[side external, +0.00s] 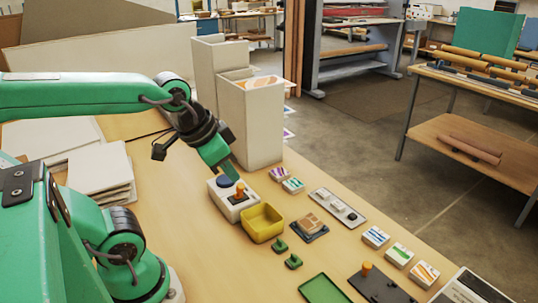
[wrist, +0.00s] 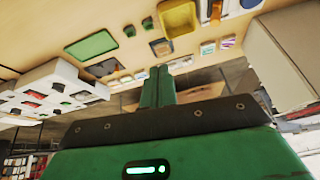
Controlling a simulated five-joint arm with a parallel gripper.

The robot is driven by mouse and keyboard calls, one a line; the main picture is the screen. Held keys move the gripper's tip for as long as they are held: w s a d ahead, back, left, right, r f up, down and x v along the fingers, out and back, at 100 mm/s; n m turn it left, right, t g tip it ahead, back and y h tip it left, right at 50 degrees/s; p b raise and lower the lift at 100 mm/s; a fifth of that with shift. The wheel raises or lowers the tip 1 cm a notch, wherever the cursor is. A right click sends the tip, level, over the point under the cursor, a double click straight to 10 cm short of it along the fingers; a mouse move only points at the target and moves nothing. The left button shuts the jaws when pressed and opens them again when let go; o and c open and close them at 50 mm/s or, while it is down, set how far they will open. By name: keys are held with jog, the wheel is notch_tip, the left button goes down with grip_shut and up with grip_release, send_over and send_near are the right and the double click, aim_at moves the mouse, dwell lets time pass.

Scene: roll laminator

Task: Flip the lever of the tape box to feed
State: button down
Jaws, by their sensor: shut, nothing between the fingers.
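A white box (side external: 223,208) with a dark blue disc (side external: 224,181) and an upright orange lever (side external: 240,190) stands on the table, left of the yellow bin. I take this to be the tape box; which lever position means feed cannot be read. The orange lever also shows at the top edge of the wrist view (wrist: 215,9). My gripper (side external: 233,177) is shut and empty, pointing down just above the box, close to the disc and lever. Contact cannot be made out. In the wrist view the fingertips (wrist: 159,70) are together, apart from the lever.
The yellow bin (side external: 262,237) is beside the box, and a tall white bin (side external: 260,125) stands behind it. Small cards (side external: 293,185), a switch strip (side external: 338,206) and green pieces (side external: 293,262) lie nearby. A dark plate (side external: 395,290) with an orange knob is at front right.

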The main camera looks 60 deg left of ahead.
aim_at(239, 191)
jog(key=w+a+f+m+g, duration=0.3)
jog(key=w+a+f+m, duration=0.3)
jog(key=w+m, duration=0.4)
jog(key=shift+f+m, duration=0.4)
jog(key=shift+m, duration=0.5)
jog(key=shift+f, duration=0.1)
jog(key=a+f, duration=0.4)
jog(key=f, duration=0.4)
jog(key=shift+s+a+y, duration=0.15)
jog(key=shift+a+y, duration=0.1)
jog(key=shift+y, duration=0.05)
dwell(0.3)
jog(key=shift+f, duration=0.1)
